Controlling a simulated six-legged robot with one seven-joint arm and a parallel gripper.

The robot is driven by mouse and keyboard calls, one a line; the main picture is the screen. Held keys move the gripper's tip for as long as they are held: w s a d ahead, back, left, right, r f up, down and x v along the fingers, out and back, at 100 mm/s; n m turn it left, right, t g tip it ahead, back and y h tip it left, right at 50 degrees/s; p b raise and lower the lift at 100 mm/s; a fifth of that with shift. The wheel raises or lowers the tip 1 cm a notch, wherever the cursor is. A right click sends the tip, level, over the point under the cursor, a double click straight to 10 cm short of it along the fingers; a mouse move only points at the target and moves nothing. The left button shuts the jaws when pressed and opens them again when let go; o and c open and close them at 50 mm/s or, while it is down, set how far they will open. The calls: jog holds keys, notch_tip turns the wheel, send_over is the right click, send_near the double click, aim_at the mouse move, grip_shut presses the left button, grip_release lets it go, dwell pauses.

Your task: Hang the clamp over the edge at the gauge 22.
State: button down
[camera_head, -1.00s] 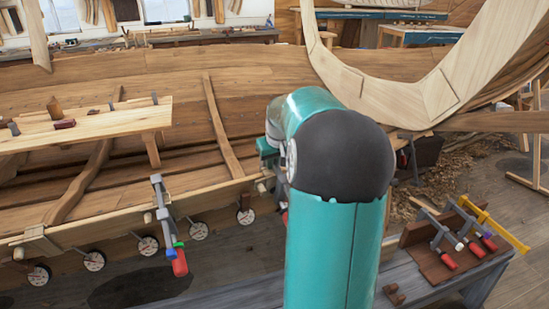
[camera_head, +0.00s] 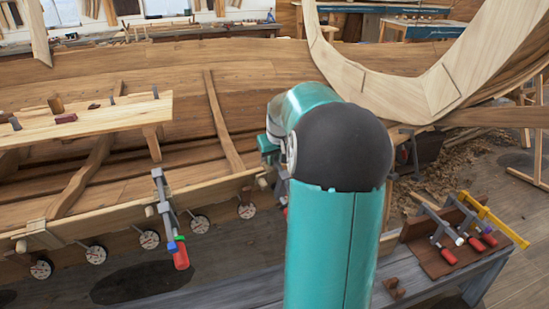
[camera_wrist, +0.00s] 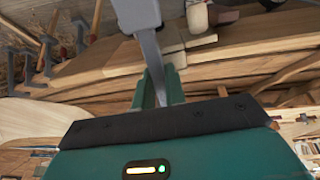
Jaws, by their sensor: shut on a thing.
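A grey clamp (camera_wrist: 150,55) is held between the teal fingers of my gripper (camera_wrist: 158,92) in the wrist view. Its wide end is close to a wooden edge (camera_wrist: 205,58) with a small block on it; I cannot tell whether they touch. In the head view my own arm hides the gripper and most of this clamp. Round white gauges (camera_head: 149,239) hang in a row below the hull edge (camera_head: 120,217); their numbers are too small to read. Another clamp (camera_head: 167,215) with a red handle hangs over that edge, between two gauges.
A bench (camera_head: 245,293) stands in front, with a brown rack (camera_head: 425,257) of several red-handled clamps and one yellow clamp (camera_head: 495,222) at its right. A plank (camera_head: 90,122) with small tools lies across the hull. A large curved wooden frame (camera_head: 400,95) rises at right.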

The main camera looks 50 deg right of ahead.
jog(key=c, duration=1.4)
grip_release()
jog(key=shift+f, duration=0.1)
jog(key=shift+o, duration=0.2)
jog(key=shift+a+f, duration=0.1)
jog(key=v, duration=1.4)
jog(key=shift+d, duration=0.2)
jog(key=shift+s, duration=0.15)
